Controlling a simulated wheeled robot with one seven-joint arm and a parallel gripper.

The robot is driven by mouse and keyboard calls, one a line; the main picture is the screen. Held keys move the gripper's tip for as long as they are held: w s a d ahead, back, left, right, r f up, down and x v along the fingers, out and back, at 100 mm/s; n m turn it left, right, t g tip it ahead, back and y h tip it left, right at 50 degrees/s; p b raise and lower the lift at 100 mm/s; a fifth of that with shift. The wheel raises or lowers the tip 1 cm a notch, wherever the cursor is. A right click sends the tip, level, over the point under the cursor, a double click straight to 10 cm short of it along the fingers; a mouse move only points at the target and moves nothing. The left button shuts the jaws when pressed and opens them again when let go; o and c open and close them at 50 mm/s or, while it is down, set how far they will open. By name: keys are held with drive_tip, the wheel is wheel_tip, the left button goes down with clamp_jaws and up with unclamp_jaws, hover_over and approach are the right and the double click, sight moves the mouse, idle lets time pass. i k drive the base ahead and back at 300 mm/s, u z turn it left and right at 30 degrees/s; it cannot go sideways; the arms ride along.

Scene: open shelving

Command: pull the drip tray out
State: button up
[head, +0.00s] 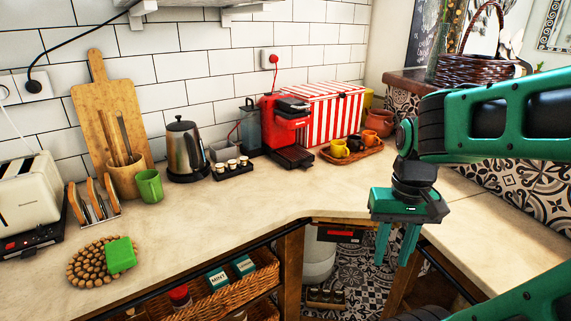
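The red coffee machine (280,122) stands against the tiled wall on the counter. Its black drip tray (294,158) juts from the front of its base, low over the counter. I cannot tell how far the tray sits in the base. My gripper (395,258) is to the right of and nearer than the machine in the picture, pointing down, well apart from the tray. Its two green fingers are spread with nothing between them.
A wooden tray (328,157) with yellow and dark cups sits right of the machine, before a red-striped box (328,105). A small black capsule holder (233,171) and a steel kettle (184,150) stand to the left. The counter in front is clear.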

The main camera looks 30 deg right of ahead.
sight(295, 156)
drive_tip(key=u, duration=0.05)
drive_tip(key=i, duration=1)
